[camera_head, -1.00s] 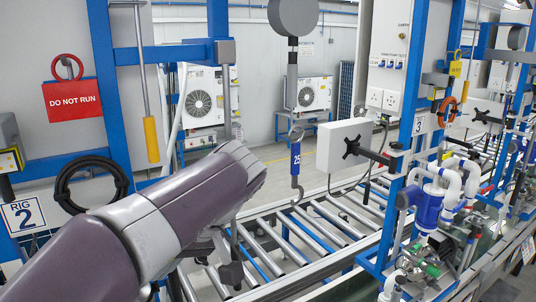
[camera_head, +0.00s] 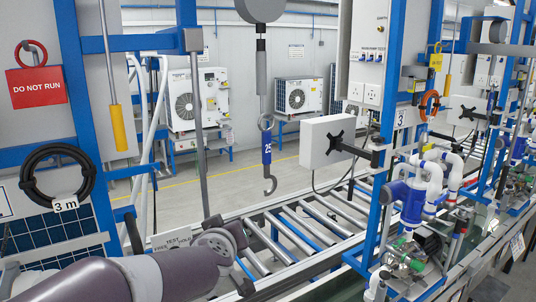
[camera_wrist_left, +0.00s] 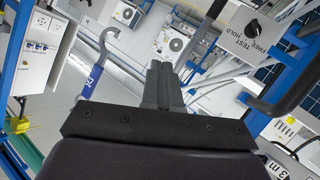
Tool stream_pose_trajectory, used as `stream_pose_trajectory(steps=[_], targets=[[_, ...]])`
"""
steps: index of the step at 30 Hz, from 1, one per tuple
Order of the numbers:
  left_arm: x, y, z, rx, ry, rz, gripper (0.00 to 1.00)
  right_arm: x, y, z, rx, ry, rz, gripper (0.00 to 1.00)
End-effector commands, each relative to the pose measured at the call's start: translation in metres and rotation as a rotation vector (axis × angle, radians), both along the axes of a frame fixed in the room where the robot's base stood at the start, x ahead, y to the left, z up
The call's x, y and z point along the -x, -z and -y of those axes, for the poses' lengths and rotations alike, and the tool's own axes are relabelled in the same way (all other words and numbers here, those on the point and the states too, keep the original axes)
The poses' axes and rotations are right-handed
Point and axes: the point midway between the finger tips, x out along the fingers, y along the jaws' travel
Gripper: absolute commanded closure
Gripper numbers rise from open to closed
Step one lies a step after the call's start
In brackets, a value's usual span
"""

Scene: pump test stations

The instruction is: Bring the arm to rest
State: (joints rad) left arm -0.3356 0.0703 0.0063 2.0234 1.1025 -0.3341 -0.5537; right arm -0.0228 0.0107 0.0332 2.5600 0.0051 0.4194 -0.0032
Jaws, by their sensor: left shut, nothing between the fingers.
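My left arm (camera_head: 135,281) comes in low from the left in the head view, its purple-grey links along the bottom edge. I cannot make out its fingertips there. In the left wrist view my left gripper (camera_wrist_left: 161,72) shows its two grey fingers together with nothing between them. It points past a hanging hook (camera_wrist_left: 103,45) and a panel marked FREE, TEST, HOLD (camera_wrist_left: 254,30), apart from the hook in that picture. My right gripper is in neither view.
The hanging hook (camera_head: 268,165) with a blue band hangs mid-view over a roller conveyor (camera_head: 310,226). A red DO NOT RUN sign (camera_head: 37,88) and a black cable coil (camera_head: 57,174) are on the left frame. A blue-white pump (camera_head: 413,200) stands at right.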

Motion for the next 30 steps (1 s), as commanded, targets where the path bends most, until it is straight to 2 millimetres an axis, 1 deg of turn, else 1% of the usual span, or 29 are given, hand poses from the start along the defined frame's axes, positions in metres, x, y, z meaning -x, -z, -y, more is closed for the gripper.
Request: stream_pose_trajectory(steps=[1, 2, 3, 5, 6, 8, 9, 12, 13, 15, 16, 18, 23, 30], targets=[[0.015, 0.059, 0.007, -0.012, 0.094, -0.1, 1.0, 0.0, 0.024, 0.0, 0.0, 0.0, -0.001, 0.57], [0.027, 0.087, 0.01, -0.019, 0.15, -0.175, 1.0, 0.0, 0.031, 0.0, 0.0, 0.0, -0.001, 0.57], [0.047, 0.124, 0.011, -0.033, 0.209, -0.279, 1.0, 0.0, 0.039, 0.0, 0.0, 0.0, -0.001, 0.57], [0.08, 0.178, 0.005, -0.064, 0.275, -0.442, 1.0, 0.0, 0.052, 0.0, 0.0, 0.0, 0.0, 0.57], [0.104, 0.211, -0.004, -0.089, 0.304, -0.552, 1.0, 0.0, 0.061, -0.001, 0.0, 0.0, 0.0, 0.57], [0.143, 0.256, -0.02, -0.137, 0.334, -0.712, 1.0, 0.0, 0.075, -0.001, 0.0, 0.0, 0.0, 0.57], [0.168, 0.283, -0.033, -0.172, 0.347, -0.81, 1.0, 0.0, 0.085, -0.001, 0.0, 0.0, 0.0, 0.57], [0.221, 0.334, -0.067, -0.269, 0.379, -1.0, 1.0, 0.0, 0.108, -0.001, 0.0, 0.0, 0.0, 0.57], [0.232, 0.347, -0.076, -0.296, 0.389, -1.037, 1.0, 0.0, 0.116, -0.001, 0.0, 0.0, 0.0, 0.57], [0.25, 0.374, -0.092, -0.317, 0.382, -1.08, 1.0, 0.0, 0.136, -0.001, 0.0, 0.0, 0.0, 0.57], [0.252, 0.382, -0.095, -0.305, 0.367, -1.087, 1.0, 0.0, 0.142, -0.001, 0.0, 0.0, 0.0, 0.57], [0.25, 0.384, -0.1, -0.292, 0.346, -1.082, 1.0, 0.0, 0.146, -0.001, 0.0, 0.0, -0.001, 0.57], [0.249, 0.38, -0.102, -0.286, 0.337, -1.08, 1.0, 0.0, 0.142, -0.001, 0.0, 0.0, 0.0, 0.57], [0.248, 0.379, -0.102, -0.287, 0.337, -1.078, 1.0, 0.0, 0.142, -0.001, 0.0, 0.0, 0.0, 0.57]])
